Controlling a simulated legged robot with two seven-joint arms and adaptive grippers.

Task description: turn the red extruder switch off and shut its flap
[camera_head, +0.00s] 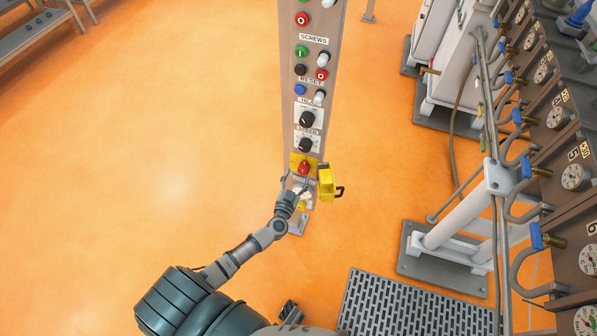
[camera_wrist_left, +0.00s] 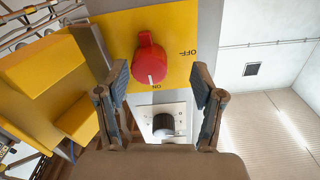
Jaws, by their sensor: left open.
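The red extruder switch (camera_head: 304,168) sits on a yellow plate low on the grey control column. In the left wrist view the red switch (camera_wrist_left: 150,58) has its white mark toward the ON label, with OFF to the side. The yellow flap (camera_head: 326,184) stands open at the column's right side; it also shows at the left of the wrist view (camera_wrist_left: 45,80). My left gripper (camera_head: 297,181) is open in front of the switch. In the wrist view its fingertips (camera_wrist_left: 159,80) are either side of the switch, without visible contact.
The control column (camera_head: 288,110) carries several buttons and knobs above the switch. A dark knob (camera_wrist_left: 163,124) on a white plate is close by in the wrist view. Machinery with gauges (camera_head: 576,177) fills the right side. The orange floor (camera_head: 140,130) at left is clear.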

